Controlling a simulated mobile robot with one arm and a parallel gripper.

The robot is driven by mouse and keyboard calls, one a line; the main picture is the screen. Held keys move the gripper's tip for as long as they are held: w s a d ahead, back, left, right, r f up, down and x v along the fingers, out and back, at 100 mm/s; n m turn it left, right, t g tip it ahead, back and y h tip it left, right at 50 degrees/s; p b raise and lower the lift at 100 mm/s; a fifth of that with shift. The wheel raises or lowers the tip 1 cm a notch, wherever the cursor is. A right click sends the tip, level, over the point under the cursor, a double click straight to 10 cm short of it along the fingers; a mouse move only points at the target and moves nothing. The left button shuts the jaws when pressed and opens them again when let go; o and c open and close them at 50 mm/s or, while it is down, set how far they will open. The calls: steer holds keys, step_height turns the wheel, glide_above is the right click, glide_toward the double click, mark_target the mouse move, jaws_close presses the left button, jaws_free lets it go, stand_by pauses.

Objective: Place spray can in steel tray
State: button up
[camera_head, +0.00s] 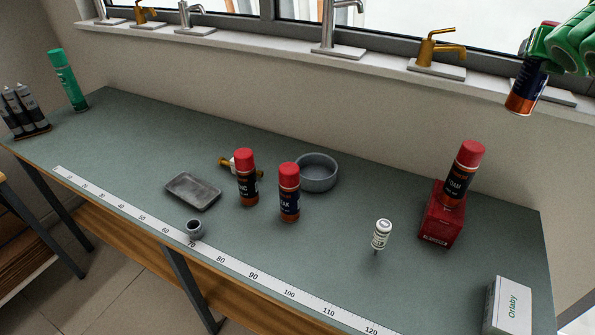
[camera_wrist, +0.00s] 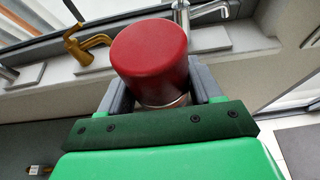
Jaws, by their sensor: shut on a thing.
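My gripper (camera_head: 538,48) is at the upper right of the head view, high above the bench and near the window sill. It is shut on a spray can (camera_head: 525,92) with a dark blue and orange body, held nearly upright. Its red cap (camera_wrist: 150,50) fills the middle of the wrist view between the two fingers; most of the body is hidden there. The steel tray (camera_head: 180,201), shallow, grey and rectangular, lies on the bench left of centre in the head view, far to the left of and below my gripper. No object shows in it.
Red-capped cans stand mid-bench (camera_head: 246,186) (camera_head: 289,200), beside a round grey dish (camera_head: 318,182). Another can (camera_head: 460,178) is on a red box (camera_head: 440,222). A white bottle (camera_head: 381,236) and white carton (camera_head: 509,305) are at right. Taps line the sill (camera_head: 435,68).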

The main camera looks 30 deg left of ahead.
steer(key=s+a+f+n+y, duration=0.1)
steer(key=s+a+n+y, duration=0.15)
steer(key=a, duration=1.65)
steer(key=s+a+n+y, duration=0.15)
steer(key=s+a, duration=0.25)
steer(key=a, duration=1.5)
steer(key=s+a+n+g+y, duration=0.2)
steer(key=s+a+n+y, duration=0.15)
steer(key=s+a, duration=2.4)
step_height(320, 180, down, 23)
steer(key=w, duration=0.1)
steer(key=w+a+f, duration=0.7)
steer(key=a+f, duration=0.5)
steer(key=shift+a+f+m, duration=0.25)
steer(key=shift+f+m, duration=0.05)
steer(key=shift+m, duration=0.05)
steer(key=shift+w, duration=0.1)
